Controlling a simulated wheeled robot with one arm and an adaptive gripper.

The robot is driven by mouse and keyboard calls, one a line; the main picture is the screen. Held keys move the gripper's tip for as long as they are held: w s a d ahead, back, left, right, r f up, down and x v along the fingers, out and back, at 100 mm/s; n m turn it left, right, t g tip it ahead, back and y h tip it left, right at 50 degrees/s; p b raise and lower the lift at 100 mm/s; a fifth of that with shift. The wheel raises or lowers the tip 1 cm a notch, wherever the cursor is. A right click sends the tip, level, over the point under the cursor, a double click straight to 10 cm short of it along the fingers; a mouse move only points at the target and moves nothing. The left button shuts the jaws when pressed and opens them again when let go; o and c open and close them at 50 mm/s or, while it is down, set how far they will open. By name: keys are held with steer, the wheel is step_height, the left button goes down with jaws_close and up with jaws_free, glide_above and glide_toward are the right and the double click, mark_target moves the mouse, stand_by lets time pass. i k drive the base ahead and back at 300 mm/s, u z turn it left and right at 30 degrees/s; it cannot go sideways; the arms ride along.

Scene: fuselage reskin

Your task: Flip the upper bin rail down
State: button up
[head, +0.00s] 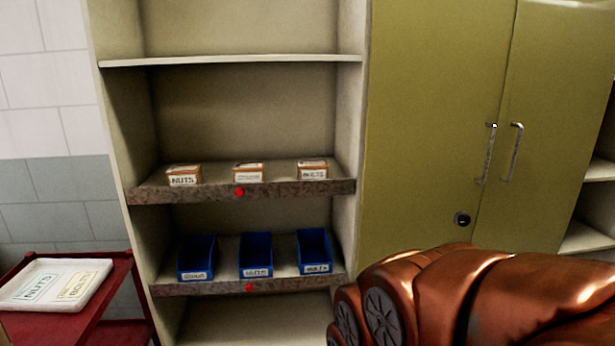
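The upper bin rail (290,189) is a worn brown metal strip along the front edge of a shelf, with a red knob (239,192) near its middle. It stands upright in front of three small labelled boxes, the left one (184,176) reading NUTS. A lower rail (200,287) with its own red knob (249,287) runs along the shelf below, in front of three blue bins (256,254). My copper-coloured arm fills the lower right, apart from both rails. My gripper is not in view.
A yellow-green cabinet (430,120) with two handles and a lock stands right of the shelf unit. A red cart (118,290) with a white labelled tray (55,285) stands at the lower left. A bare shelf (230,60) lies above the boxes.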

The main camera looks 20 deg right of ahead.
mark_target(324, 187)
steer(key=k, duration=0.6)
steer(key=u, duration=0.85)
steer(key=i, duration=1.55)
steer(key=z, duration=0.55)
